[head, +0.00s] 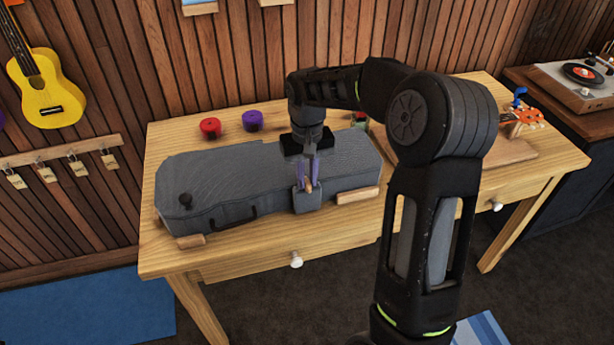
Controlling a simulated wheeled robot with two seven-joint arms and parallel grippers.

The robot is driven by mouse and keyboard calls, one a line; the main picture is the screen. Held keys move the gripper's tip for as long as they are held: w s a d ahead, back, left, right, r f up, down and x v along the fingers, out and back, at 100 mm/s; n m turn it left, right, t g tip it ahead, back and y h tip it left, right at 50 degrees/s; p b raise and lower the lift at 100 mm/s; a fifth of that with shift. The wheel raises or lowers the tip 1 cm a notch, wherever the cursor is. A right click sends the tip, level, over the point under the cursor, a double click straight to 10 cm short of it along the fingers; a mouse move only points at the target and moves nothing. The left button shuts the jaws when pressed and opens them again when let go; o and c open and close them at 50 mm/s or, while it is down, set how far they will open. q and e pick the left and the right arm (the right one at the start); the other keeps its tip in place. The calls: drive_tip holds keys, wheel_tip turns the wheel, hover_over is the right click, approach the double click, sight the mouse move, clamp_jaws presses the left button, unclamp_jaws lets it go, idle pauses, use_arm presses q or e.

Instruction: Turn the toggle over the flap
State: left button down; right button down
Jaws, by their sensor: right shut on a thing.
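A grey ukulele case (236,179) lies on its side along the wooden table. A grey flap (306,203) hangs over its front edge right of the middle. A small brown toggle (308,186) shows at the flap, between the fingers of my right gripper (308,182). The right gripper points down from above and is shut on the toggle; its fingers partly hide it, so I cannot tell exactly how it is turned. My left gripper is not in view.
The case rests between wooden blocks (358,195) on the table (342,233). A red roll (210,127) and a purple roll (253,120) stand behind it. My right arm hides part of the table's right side.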

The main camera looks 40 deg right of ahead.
sight(307, 182)
drive_tip(key=c, duration=1.4)
unclamp_jaws()
drive_tip(key=shift+o, duration=0.2)
wheel_tip(307, 182, up, 8)
drive_tip(key=shift+f+b, duration=0.1)
drive_tip(key=shift+b, duration=0.25)
